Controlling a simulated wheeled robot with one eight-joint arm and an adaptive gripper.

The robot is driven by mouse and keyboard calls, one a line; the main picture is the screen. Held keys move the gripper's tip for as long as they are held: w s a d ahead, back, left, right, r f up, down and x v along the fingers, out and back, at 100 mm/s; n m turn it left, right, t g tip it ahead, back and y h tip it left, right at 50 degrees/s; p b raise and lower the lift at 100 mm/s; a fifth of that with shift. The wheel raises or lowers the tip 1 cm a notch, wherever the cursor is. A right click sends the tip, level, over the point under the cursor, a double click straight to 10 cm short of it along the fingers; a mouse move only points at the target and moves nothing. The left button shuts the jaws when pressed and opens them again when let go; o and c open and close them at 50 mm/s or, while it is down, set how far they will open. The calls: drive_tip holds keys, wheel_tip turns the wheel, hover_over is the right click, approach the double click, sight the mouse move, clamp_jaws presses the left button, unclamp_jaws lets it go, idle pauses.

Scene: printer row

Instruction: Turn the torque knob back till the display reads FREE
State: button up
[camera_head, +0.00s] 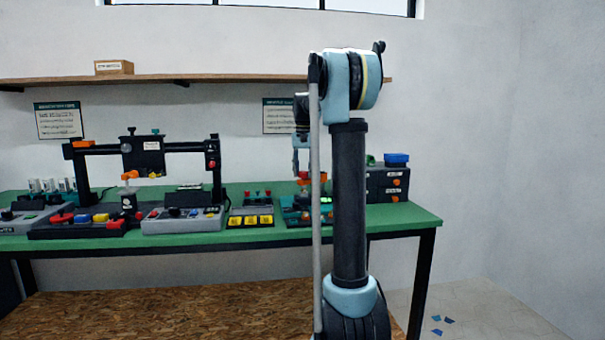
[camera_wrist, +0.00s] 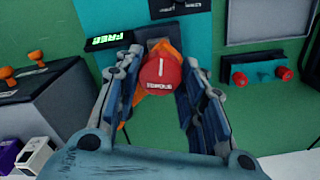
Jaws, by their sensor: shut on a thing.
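The red torque knob (camera_wrist: 160,73) has a white pointer line and a white label, and shows in the wrist view between my fingers. My gripper (camera_wrist: 162,82) is shut on the knob, with one finger at each side of it. An orange part shows behind the knob. The small display (camera_wrist: 107,41) at the upper left of the knob reads FREE in green letters. In the head view my gripper (camera_head: 303,175) is low over the teal unit (camera_head: 292,214) at the bench's right part, partly hidden by my arm.
Two red knobs (camera_wrist: 262,77) sit on a panel to the right in the wrist view. A dark box with orange knobs (camera_wrist: 22,77) stands at the left. The green bench (camera_head: 418,214) holds a black gantry frame (camera_head: 180,148) and several control boxes at the left.

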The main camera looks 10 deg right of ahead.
sight(304, 172)
drive_tip(key=n, duration=0.5)
drive_tip(key=shift+n, duration=0.4)
idle(0.3)
drive_tip(key=o, duration=1.1)
wheel_tip(304, 172, up, 12)
drive_tip(key=shift+w+f, duration=0.1)
idle(0.6)
